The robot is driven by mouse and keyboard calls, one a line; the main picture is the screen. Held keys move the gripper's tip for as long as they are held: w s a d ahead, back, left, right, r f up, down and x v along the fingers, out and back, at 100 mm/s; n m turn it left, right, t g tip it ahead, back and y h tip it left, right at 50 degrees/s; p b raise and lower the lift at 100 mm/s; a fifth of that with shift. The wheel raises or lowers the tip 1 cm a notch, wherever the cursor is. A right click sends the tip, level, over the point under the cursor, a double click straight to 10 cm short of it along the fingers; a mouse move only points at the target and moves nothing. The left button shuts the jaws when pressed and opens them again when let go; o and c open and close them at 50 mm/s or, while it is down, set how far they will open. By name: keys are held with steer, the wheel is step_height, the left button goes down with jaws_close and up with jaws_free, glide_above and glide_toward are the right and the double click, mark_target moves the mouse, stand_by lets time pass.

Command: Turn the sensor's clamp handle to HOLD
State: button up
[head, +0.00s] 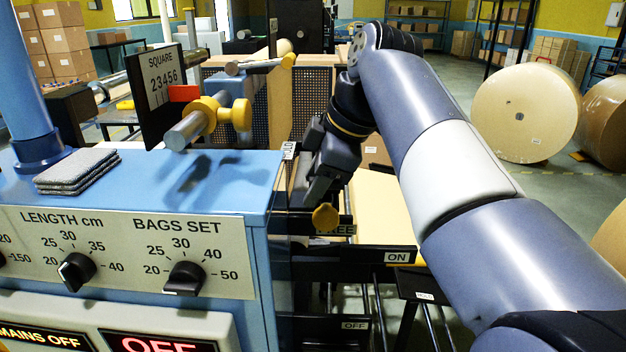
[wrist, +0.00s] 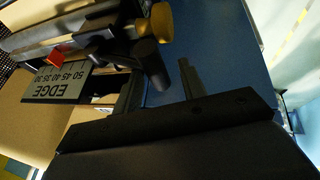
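A mustard-yellow knob (head: 326,217), which looks like the end of the clamp handle, shows in the head view beside a partly covered label ending in "EE" (head: 343,230). A partly covered label, perhaps HOLD (head: 290,150), is higher, at the blue cabinet's edge. My gripper (head: 320,192) points down just above the knob; I cannot tell whether they touch. The wrist view shows an EDGE scale plate (wrist: 62,84) with a red pointer (wrist: 57,57), a yellow knob (wrist: 161,22) and a dark lever-like part (wrist: 150,66). The handle's full shape is hidden.
The blue cabinet (head: 225,168) with dials stands close on the left. A SQUARE scale plate (head: 158,92) and a yellow clamp on a rod (head: 205,115) rise above it. An ON label (head: 397,257) sits on a dark rail below my arm. Large paper rolls (head: 525,112) stand right.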

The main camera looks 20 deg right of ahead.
steer(key=shift+w+a+f, duration=0.1)
steer(key=shift+f, duration=0.25)
jaws_close()
stand_by(0.5)
